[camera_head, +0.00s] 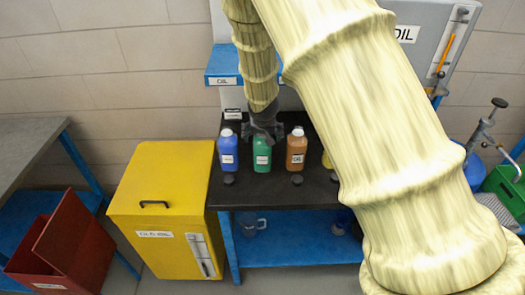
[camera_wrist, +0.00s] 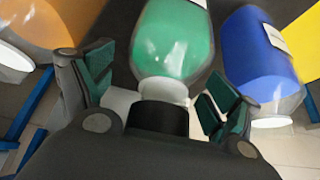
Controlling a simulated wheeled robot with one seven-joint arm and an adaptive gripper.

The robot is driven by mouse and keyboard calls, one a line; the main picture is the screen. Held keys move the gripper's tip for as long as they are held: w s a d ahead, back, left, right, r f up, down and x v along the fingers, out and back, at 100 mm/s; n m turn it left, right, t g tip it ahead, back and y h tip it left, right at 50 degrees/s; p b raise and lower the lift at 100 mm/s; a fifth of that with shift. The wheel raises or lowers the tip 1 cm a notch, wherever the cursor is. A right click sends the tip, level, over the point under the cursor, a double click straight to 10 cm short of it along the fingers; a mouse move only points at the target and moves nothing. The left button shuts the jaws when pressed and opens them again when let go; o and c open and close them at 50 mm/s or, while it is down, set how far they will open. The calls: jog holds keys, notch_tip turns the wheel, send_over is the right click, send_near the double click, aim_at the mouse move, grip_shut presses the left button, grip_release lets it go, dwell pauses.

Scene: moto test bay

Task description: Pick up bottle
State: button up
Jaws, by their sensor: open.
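A green bottle (camera_head: 262,156) with a white label stands upright on the dark bench top, between a blue bottle (camera_head: 228,152) and an orange-brown bottle (camera_head: 296,150). My gripper (camera_head: 264,132) is directly above the green bottle and hides its top. In the wrist view, the green bottle (camera_wrist: 175,42) points its whitish neck toward my palm. The open fingers of my gripper (camera_wrist: 158,85) are on either side of that neck, with visible gaps. The blue bottle (camera_wrist: 258,55) is to the right there and the orange-brown bottle (camera_wrist: 40,22) to the left.
The bench top (camera_head: 255,190) has small dark discs in front of the bottles. A yellow bottle (camera_head: 327,160) is partly hidden by my arm. A blue shelf (camera_head: 222,80) is behind. A yellow cabinet (camera_head: 165,205) and a red bin (camera_head: 62,245) stand left.

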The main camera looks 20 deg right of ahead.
jog(key=shift+f, duration=0.1)
jog(key=c, duration=1.8)
jog(key=shift+w, duration=0.1)
grip_shut()
jog(key=shift+r, duration=0.2)
